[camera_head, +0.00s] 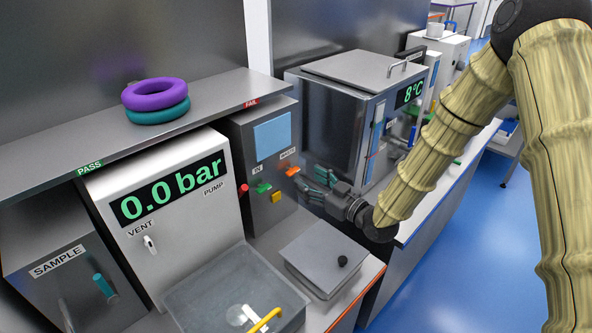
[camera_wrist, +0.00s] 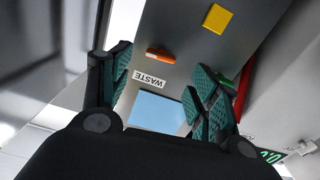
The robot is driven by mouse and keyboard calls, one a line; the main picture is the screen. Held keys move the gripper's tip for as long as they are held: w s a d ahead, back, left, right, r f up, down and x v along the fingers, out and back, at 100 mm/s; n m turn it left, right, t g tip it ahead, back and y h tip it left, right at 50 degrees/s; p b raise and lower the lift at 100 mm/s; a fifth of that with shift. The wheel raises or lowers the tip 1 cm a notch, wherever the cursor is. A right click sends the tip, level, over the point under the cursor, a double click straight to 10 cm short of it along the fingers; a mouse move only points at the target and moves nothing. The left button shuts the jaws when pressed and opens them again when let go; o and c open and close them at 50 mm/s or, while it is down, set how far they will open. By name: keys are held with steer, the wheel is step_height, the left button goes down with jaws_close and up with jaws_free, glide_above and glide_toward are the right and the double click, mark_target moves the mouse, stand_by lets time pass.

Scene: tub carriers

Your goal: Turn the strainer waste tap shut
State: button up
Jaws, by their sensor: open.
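The waste tap (camera_head: 293,171) is a small orange handle on the front of a grey unit (camera_head: 240,130), beside a label reading WASTE. In the wrist view the orange handle (camera_wrist: 161,55) lies roughly crosswise, close to the WASTE label (camera_wrist: 151,78), which appears upside down. My gripper (camera_head: 313,185) is just right of the tap in the head view, facing the unit. Its two green-padded fingers (camera_wrist: 160,68) are spread apart, with the tap seen in the gap between them. They appear apart from it, and nothing is held.
A green tap (camera_head: 263,187), a yellow square (camera_head: 277,197) and a red knob (camera_head: 243,190) sit on the same panel. A steel cabinet (camera_head: 340,120) reading 8°C stands behind my gripper. A grey lidded box (camera_head: 322,262) lies below. The blue floor at right is clear.

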mark_target(295, 172)
steer(key=shift+p+x, duration=0.8)
steer(key=shift+x, duration=2.3)
steer(key=shift+f, duration=0.1)
steer(key=c, duration=1)
